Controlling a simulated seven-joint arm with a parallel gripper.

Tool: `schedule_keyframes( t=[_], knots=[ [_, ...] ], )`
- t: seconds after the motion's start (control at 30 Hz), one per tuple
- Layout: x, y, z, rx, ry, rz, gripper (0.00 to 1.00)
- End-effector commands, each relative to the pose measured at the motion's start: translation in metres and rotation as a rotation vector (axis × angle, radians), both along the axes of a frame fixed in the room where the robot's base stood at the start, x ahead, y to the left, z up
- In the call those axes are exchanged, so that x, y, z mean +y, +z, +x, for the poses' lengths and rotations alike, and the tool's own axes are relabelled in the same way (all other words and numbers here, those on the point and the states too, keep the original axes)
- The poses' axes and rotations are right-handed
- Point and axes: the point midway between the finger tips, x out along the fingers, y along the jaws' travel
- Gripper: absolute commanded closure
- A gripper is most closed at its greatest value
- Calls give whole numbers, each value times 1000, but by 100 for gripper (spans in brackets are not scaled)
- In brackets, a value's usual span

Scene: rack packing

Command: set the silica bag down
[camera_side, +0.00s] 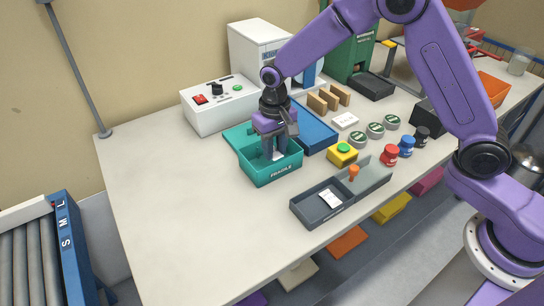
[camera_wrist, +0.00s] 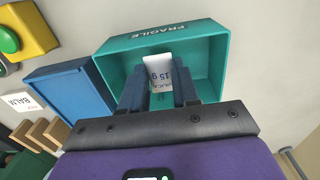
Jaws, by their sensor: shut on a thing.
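The silica bag (camera_wrist: 160,72) is a small white packet with "15 g" printed on it. It shows in the wrist view between the two blue fingers of my gripper (camera_wrist: 160,93), which is shut on it. The bag and fingertips are inside the teal box marked FRAGILE (camera_wrist: 215,62). In the side view my gripper (camera_side: 275,153) points down into this teal box (camera_side: 272,176), and a bit of the white bag shows at the fingertips. I cannot tell whether the bag touches the box floor.
A blue tray (camera_side: 316,133) stands beside the teal box. A yellow block with a green button (camera_side: 343,156) and a dark grey tray (camera_side: 310,208) with a white card are nearby. A white control box (camera_side: 219,105) stands behind. The table's left part is clear.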

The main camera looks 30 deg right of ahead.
Motion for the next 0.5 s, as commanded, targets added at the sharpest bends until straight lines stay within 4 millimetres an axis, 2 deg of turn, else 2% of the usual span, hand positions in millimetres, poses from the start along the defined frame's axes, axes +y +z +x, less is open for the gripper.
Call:
schedule_keyframes(
  t=[0.17, 0.4, 0.5],
  knots=[
    [2, -9, 7, 0, 0, 0, 98],
    [3, -38, 7, 1, 0, -1, 98],
    [3, -40, 7, -1, 0, 0, 98]
  ],
)
